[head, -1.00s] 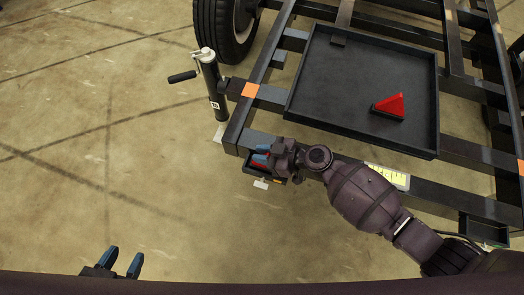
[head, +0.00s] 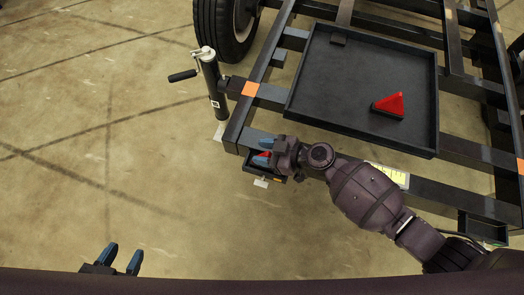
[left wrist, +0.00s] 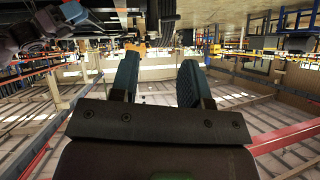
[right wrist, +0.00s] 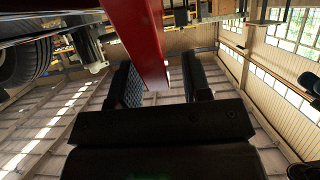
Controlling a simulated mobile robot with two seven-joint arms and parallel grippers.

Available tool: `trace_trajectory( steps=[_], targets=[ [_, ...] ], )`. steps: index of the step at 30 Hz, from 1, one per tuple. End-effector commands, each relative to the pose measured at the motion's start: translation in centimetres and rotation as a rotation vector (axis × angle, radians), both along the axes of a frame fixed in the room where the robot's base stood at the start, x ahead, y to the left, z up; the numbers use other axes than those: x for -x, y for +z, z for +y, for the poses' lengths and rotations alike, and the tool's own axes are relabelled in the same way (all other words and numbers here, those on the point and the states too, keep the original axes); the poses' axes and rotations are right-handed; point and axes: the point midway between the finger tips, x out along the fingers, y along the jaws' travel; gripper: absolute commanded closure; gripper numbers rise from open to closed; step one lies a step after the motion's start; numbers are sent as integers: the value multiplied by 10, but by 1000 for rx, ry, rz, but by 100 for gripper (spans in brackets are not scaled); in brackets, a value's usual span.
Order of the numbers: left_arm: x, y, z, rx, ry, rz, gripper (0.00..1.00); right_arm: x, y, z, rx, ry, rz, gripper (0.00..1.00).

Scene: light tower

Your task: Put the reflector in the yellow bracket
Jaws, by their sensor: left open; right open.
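A red reflector (head: 266,154) sits at the black bracket (head: 252,168) on the near left corner of the trailer frame; the bracket has a small yellow mark (head: 278,181). My right gripper (head: 262,152) is open, with its blue fingers on either side of this reflector. In the right wrist view the red reflector (right wrist: 138,35) runs between the open fingers. The gripper partly hides how the reflector sits in the bracket. A second red triangular reflector (head: 388,105) lies in the black tray. My left gripper (head: 122,260) is open and empty at the lower left, over the floor.
The black tray (head: 335,80) rests on the dark trailer frame (head: 440,195). A jack post (head: 211,85) with a crank stands left of the corner. Another black bracket (head: 483,229) hangs at the right. The floor at left is clear.

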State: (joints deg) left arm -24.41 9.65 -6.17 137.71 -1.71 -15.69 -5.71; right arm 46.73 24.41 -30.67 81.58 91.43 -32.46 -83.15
Motion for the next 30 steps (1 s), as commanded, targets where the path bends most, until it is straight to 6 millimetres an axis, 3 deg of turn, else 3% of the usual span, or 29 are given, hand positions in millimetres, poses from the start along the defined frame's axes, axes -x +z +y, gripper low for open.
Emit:
trace_trajectory(
  steps=[9, 15, 21, 30],
  targets=[
    [2, -3, -2, -4, -5, 26, 57, 18, 22, -57, 5, -2, 2, 56],
    [3, -3, -2, -10, -7, 37, 57, 28, 34, -84, 3, -2, 3, 56],
    [2, -2, -2, -12, -9, 37, 57, 33, 40, -98, 2, -2, 3, 56],
    [2, -2, -2, -12, -10, 37, 57, 33, 42, -101, 2, -1, 4, 56]
  ],
)
